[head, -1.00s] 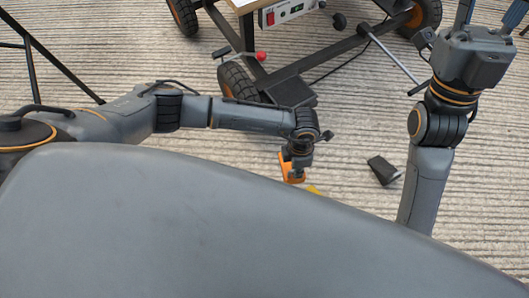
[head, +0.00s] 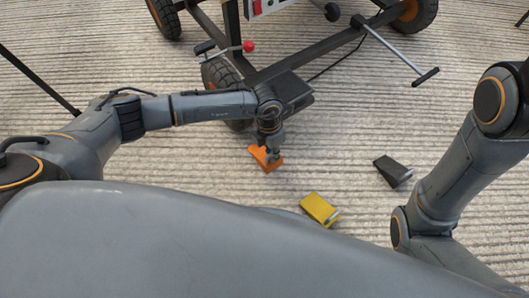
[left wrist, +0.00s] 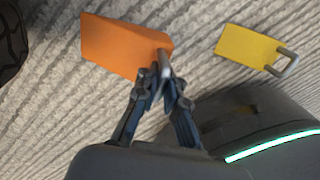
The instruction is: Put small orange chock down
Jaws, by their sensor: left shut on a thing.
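The small orange chock (head: 261,157) is at the middle of the head view, close to the ground. My left gripper (head: 271,155) points down at it and is shut on it. In the left wrist view the orange chock (left wrist: 112,43) extends up and left from the fingertips (left wrist: 163,74), which pinch a thin grey handle at its end. I cannot tell whether the chock touches the ground. My right arm comes in at the right of the head view, but its gripper is out of the picture.
A yellow chock (head: 320,209) and a black chock (head: 393,170) lie on the ridged ground. The yellow one also shows in the left wrist view (left wrist: 246,45). A wheeled cart (head: 318,58) stands behind my left gripper, its black wheel (head: 222,84) close by. Ground between the chocks is clear.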

